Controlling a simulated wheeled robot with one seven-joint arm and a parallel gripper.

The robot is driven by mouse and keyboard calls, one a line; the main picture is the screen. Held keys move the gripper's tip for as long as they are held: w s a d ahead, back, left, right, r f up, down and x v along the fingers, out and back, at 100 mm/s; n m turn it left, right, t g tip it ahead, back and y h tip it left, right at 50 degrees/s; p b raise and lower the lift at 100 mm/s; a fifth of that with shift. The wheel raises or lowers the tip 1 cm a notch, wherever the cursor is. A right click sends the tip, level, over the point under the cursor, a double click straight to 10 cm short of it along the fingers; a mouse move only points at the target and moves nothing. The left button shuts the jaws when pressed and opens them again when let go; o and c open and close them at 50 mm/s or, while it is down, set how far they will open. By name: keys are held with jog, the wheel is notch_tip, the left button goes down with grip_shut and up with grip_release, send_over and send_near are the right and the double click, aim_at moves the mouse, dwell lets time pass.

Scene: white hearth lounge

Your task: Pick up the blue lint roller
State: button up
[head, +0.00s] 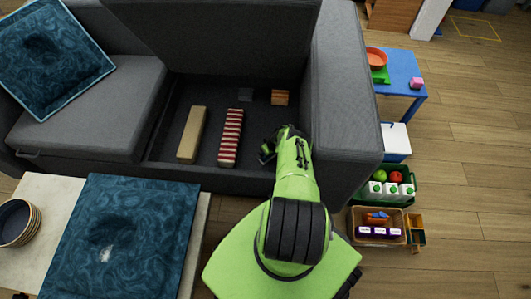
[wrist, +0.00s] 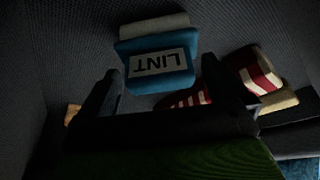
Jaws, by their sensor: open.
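The blue lint roller (wrist: 157,70) lies in the dark storage space of the sofa in the wrist view. Its label reads "LINT" upside down, and a pale roll part (wrist: 154,26) shows at its upper end. My gripper (wrist: 161,84) is open and empty, with one dark finger to the left and one to the right of the roller's lower end. I cannot tell whether they touch it. In the head view my gripper (head: 268,152) is low inside the storage space near its right front corner. I cannot make out the roller there; my arm and the sofa front may hide it.
A red-and-white striped block (head: 231,138) and a tan block (head: 192,134) lie left of my gripper in the storage space (head: 212,92). An orange-brown block (head: 280,97) lies behind. The sofa's right armrest (head: 345,90) rises close to my arm. Crates stand on the floor at right.

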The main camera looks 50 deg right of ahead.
jog(key=c, duration=1.1)
notch_tip(320, 180, up, 10)
jog(key=p, duration=0.6)
